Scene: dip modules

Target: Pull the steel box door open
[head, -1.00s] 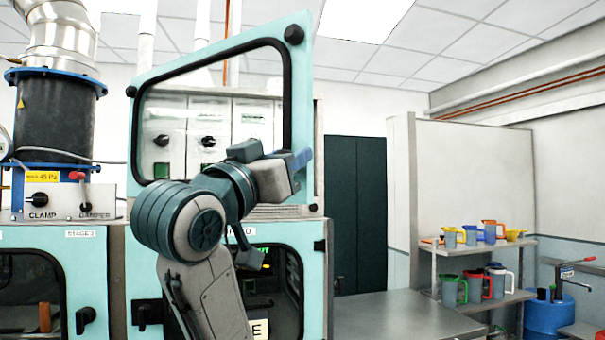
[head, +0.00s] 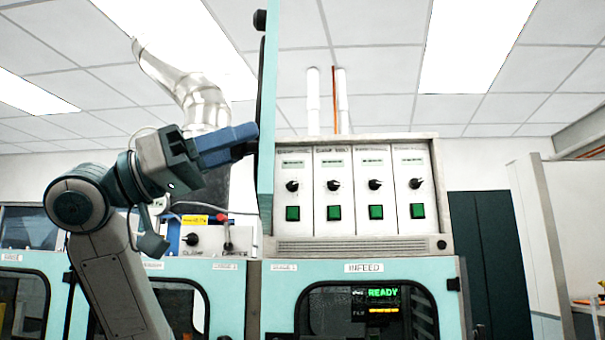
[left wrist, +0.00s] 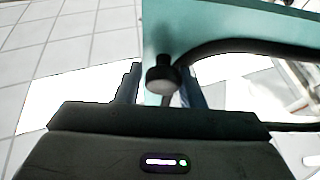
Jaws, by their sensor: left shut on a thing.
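The steel box door (head: 268,130) is a teal framed panel seen almost edge-on in the head view, standing out from the left side of the box (head: 360,245). The box front is uncovered. My right gripper is out of view.
Inside the box are several white modules (head: 333,190) with black knobs and green buttons. Below is a teal cabinet (head: 360,268) labelled INFEED, its display reading READY. A metal duct (head: 200,100) rises behind my left arm. A dark green cabinet (head: 490,260) stands right.

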